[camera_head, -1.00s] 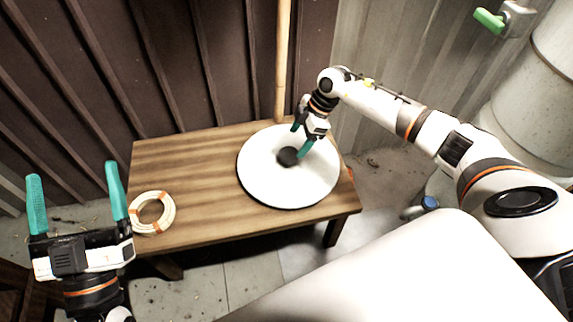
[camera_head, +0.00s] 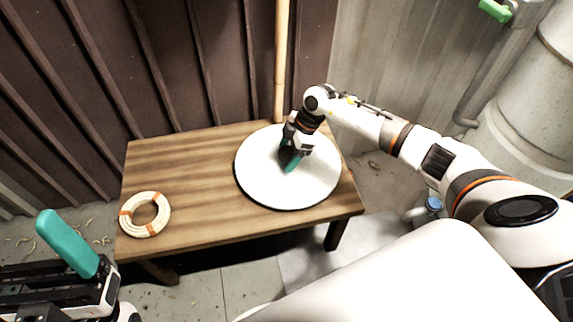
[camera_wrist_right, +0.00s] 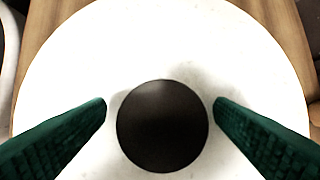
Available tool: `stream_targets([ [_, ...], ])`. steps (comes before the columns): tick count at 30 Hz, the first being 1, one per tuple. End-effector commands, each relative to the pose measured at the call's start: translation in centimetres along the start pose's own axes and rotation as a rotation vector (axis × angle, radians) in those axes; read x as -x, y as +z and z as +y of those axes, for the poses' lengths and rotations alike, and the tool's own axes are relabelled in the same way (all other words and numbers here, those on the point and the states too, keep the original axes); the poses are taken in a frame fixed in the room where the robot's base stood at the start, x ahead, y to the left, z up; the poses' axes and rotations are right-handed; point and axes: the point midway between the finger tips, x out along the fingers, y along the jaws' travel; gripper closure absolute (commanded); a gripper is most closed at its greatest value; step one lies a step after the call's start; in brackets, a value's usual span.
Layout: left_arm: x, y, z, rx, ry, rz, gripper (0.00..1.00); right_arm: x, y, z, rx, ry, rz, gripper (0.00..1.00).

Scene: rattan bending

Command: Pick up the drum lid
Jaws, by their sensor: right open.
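The drum lid (camera_head: 312,188) is a round white disc with a dark rim, lying flat on the wooden table's right half. It has a round black knob at its middle, which shows in the right wrist view (camera_wrist_right: 162,126). My right gripper (camera_head: 288,160) is over the lid's middle, its teal fingers low around the knob. In the right wrist view the open fingers (camera_wrist_right: 161,112) stand on either side of the knob, with a gap on each side. My left gripper is at the lower left corner of the head view, partly cut off; one teal finger (camera_head: 68,244) shows.
A coil of rattan (camera_head: 145,214) bound with orange ties lies on the left end of the wooden table (camera_head: 195,165). A pole (camera_head: 281,60) stands behind the table. A pale drum (camera_head: 530,100) is at the right. The tabletop between coil and lid is clear.

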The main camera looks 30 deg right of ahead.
Motion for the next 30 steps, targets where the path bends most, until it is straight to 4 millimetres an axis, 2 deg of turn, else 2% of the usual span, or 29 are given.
stream_targets([
  [9, 0.2, 0.4, 0.0, 0.002, 0.000, -0.025, 0.11, -0.5, 0.0, -0.1, 0.000, -0.002, 0.000, 0.23],
  [11, 0.2, 0.3, -0.1, 0.006, 0.001, -0.025, 0.11, -0.5, 0.0, -0.1, 0.000, -0.002, 0.000, 0.33],
  [14, 0.4, 0.6, 1.0, 0.003, 0.013, -0.026, 0.11, -0.5, 0.0, 0.0, 0.000, -0.001, 0.000, 0.49],
  [21, 0.5, 0.6, 1.0, 0.002, 0.012, -0.024, 0.11, -0.5, 0.0, 0.0, 0.000, -0.001, 0.000, 0.89],
  [22, 0.5, 0.6, 1.0, 0.002, 0.012, -0.024, 0.11, -0.5, 0.0, 0.0, 0.000, -0.001, 0.000, 0.92],
  [30, 0.3, 0.6, 0.9, 0.005, 0.012, -0.021, 0.11, -0.2, 0.1, -0.1, 0.001, -0.004, -0.002, 0.92],
])
